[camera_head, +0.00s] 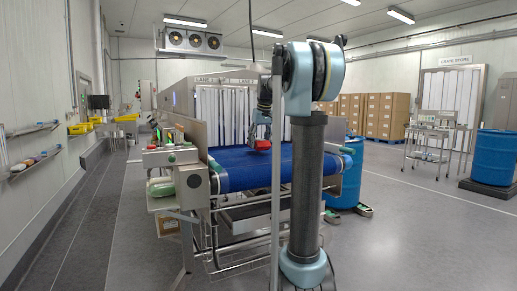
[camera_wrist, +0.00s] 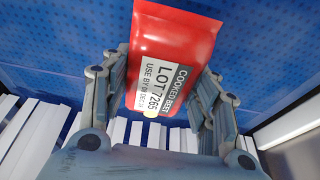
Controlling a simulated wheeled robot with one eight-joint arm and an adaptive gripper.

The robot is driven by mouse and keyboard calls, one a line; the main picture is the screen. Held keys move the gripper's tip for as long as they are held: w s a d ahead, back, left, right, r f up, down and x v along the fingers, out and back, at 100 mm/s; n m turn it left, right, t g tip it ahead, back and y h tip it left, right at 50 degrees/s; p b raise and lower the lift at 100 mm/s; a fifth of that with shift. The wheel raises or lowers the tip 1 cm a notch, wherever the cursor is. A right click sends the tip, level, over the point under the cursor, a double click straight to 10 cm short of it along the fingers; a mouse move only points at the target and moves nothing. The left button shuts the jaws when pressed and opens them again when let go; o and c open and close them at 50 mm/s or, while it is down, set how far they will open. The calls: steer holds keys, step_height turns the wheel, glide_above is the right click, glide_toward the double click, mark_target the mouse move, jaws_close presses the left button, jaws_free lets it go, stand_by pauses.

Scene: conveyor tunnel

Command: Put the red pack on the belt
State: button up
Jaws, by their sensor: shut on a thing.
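In the head view the red pack (camera_head: 262,144) shows small at my gripper (camera_head: 261,134), over the blue belt (camera_head: 238,174). The blue belt (camera_wrist: 50,82) also fills the background of the wrist view behind the pack. I cannot tell whether the pack touches the belt. My own arm hides part of the belt in the head view.
White strip curtains (camera_head: 212,115) hang at the tunnel mouth behind the belt. The belt's near left part is clear.

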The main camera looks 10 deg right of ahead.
step_height(320, 180, down, 2)
steer(key=shift+f, duration=0.1)
steer(key=o, duration=1.5)
steer(key=v, duration=1.2)
steer(key=shift+s+d, duration=0.1)
